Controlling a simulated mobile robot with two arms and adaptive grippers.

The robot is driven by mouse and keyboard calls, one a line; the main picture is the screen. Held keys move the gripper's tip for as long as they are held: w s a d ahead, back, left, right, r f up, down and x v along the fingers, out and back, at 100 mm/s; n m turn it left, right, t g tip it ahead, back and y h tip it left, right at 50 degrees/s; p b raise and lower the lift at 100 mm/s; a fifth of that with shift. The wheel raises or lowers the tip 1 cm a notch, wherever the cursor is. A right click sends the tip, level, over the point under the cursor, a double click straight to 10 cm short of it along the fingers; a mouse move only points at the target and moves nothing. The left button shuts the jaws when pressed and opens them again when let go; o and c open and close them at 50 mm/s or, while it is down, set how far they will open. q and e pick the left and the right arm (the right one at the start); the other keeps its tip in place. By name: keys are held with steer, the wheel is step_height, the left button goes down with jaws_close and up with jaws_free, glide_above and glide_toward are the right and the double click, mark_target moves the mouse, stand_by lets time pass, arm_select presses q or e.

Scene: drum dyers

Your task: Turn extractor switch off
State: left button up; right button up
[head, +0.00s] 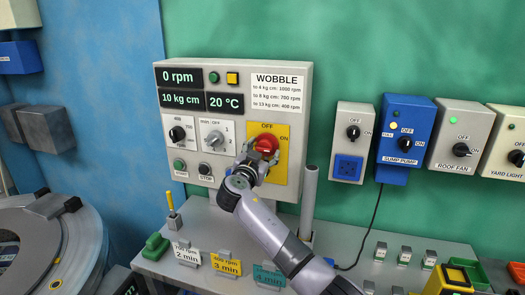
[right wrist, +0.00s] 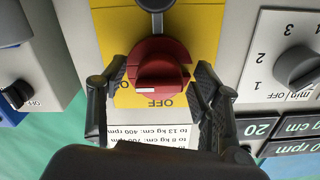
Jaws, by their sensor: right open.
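The extractor's red rotary switch (head: 266,143) sits on a yellow plate (head: 281,162) marked OFF at the top and ON at the right, on the grey control box (head: 305,82). In the right wrist view, turned upside down, the red knob (right wrist: 160,62) shows a white mark on its edge near the word OFF. I cannot tell its exact setting. My right gripper (head: 255,160) is open at the knob. In the wrist view its fingers (right wrist: 160,78) stand on either side of the knob, the right one very close; contact is unclear. My left gripper is not in view.
On the same box are a black speed dial (head: 177,133), a grey timer dial (head: 215,139) and START and STOP buttons (head: 204,168). Several other wall switches, such as the blue sump pump box (head: 405,118), hang to the right. A grey post (head: 309,200) stands beside my right arm.

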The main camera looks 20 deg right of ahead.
steer(key=shift+c, duration=0.4)
steer(key=c, duration=1.1)
steer(key=shift+f, duration=0.1)
